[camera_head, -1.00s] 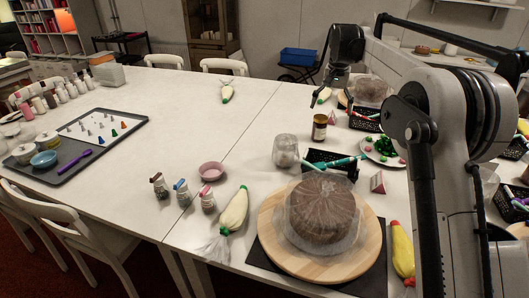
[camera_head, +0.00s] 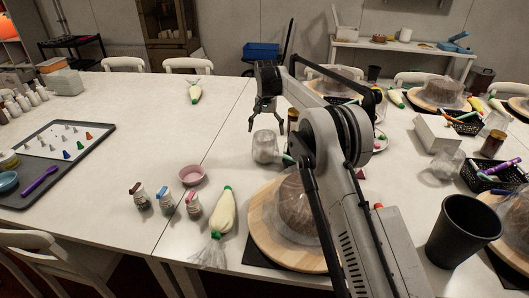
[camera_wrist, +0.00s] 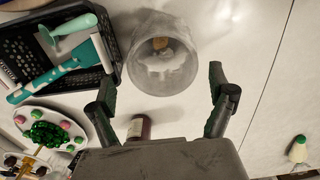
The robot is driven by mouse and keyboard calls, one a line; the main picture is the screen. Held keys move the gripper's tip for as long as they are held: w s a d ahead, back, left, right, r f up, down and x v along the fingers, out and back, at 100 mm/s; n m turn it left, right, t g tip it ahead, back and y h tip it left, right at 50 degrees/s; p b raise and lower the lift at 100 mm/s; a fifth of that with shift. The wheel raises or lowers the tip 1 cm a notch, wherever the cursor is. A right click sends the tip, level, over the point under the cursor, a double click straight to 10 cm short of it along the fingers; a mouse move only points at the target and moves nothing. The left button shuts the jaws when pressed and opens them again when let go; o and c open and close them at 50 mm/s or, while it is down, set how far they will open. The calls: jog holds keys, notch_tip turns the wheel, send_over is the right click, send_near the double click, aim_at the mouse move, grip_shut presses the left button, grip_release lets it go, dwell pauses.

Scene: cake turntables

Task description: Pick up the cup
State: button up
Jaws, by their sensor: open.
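My gripper (camera_head: 267,124) is open and points down just above the cup. In the wrist view the cup (camera_wrist: 165,78) is seen from above, with something whitish and an orange-brown patch inside. There it lies between and beyond the spread fingers (camera_wrist: 161,80), and neither finger visibly touches it. A larger black cup (camera_head: 465,228) stands at the right.
A black basket (camera_wrist: 60,50) with teal-handled tools and a plate of colored sweets (camera_wrist: 40,135) lie close to the cup. A brown bottle (camera_wrist: 139,128) is near the gripper. A pink bowl (camera_head: 192,174) and small bottles stand to the left.

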aim_at(265, 143)
jog(key=shift+s+a+f, duration=0.1)
jog(key=shift+a+f, duration=0.05)
jog(key=shift+f, duration=1.5)
jog(key=shift+s+a+f, duration=0.1)
jog(key=shift+f, duration=1.55)
jog(key=c, duration=1.4)
